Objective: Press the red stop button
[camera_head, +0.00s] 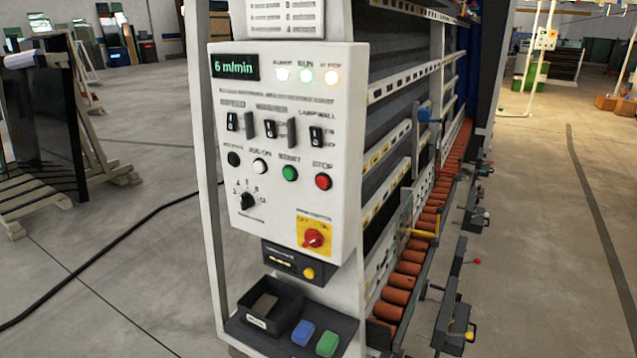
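The red stop button (323,182) is at the right end of a row of round buttons on the white control panel (285,210). It sits under a "STOP" label, right of a green button (290,174), a white button (260,166) and a black button (233,159). A separate red rotary switch (313,238) on a yellow plate is lower on the panel. The display (237,67) reads "6 m/min", and the lamp under "RUN" (305,77) glows. Neither of my grippers shows in the head view.
A shelf (260,335) below the panel holds a black bin (270,305), a blue block (303,332) and a green block (327,344). The washer's orange rollers (397,297) run back on the right. A black cable (110,255) lies on the left floor. Floor in front is mostly clear.

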